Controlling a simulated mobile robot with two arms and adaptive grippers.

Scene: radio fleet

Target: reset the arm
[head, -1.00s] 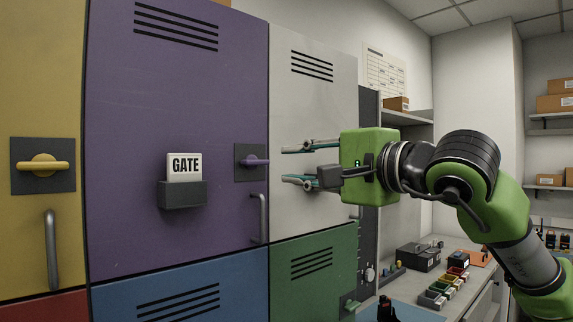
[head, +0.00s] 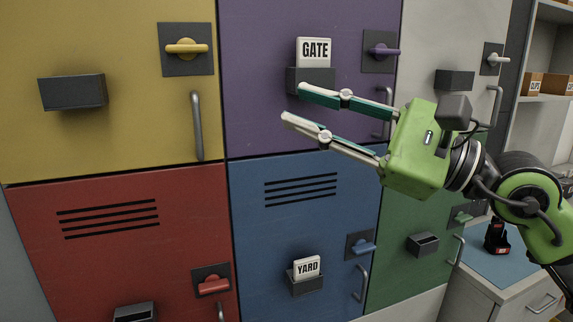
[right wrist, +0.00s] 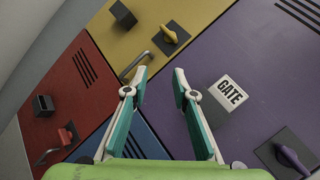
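My right gripper (head: 292,102) is open and empty in front of the lockers, its fingers pointing left in the head view. It hangs before the lower part of the purple locker door (head: 270,90) and the top of the blue door (head: 260,225). In the right wrist view its two fingers (right wrist: 160,80) are spread with nothing between them. My right arm (head: 520,190) comes in from the right. My left gripper shows in neither view.
A GATE card (head: 313,52) stands in a dark holder on the purple door; a YARD card (head: 307,267) is on the blue door. Yellow (head: 120,130), red (head: 110,260) and green doors surround them, with protruding handles.

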